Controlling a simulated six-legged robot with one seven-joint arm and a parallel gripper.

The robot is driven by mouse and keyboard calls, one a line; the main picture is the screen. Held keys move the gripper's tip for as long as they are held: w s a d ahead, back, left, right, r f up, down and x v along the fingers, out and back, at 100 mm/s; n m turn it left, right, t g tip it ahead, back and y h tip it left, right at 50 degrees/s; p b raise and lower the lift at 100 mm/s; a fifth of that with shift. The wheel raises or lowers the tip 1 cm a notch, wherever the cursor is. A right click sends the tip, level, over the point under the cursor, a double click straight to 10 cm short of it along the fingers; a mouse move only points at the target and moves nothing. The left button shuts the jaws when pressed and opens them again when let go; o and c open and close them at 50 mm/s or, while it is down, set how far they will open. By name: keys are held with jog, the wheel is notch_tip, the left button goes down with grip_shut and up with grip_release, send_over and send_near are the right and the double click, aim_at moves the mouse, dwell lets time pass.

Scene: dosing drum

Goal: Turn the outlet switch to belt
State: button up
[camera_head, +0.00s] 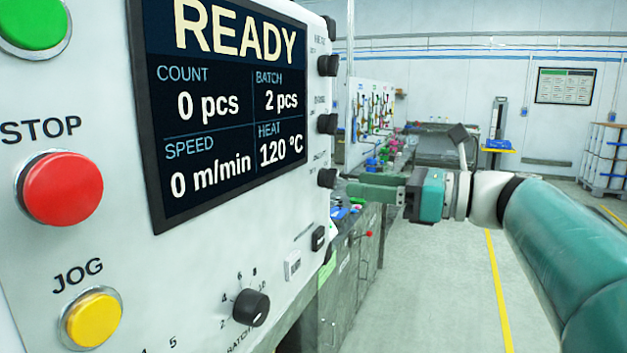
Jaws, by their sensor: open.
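Three small black selector knobs run down the right edge of the white control panel (225,235): an upper knob (328,65), a middle knob (327,124) and a lower knob (327,178). Their labels are too small and slanted to read, so I cannot tell which one is the outlet switch or where it points. My gripper (348,184) is open, with its green fingers pointing left at the lower knob. The fingertips are at or just right of that knob. I cannot tell whether they touch it.
The panel carries a screen (225,100) reading READY, a red STOP button (62,188), a yellow JOG button (92,318), a green button (32,25) and a numbered dial (251,307). A cluttered workbench (360,250) stands behind. The floor (440,290) to the right is clear.

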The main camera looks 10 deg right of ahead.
aim_at(336, 180)
jog(key=x, duration=0.5)
jog(key=shift+a, duration=0.1)
jog(key=shift+w, duration=0.1)
jog(key=shift+c, duration=0.2)
jog(key=c, duration=0.9)
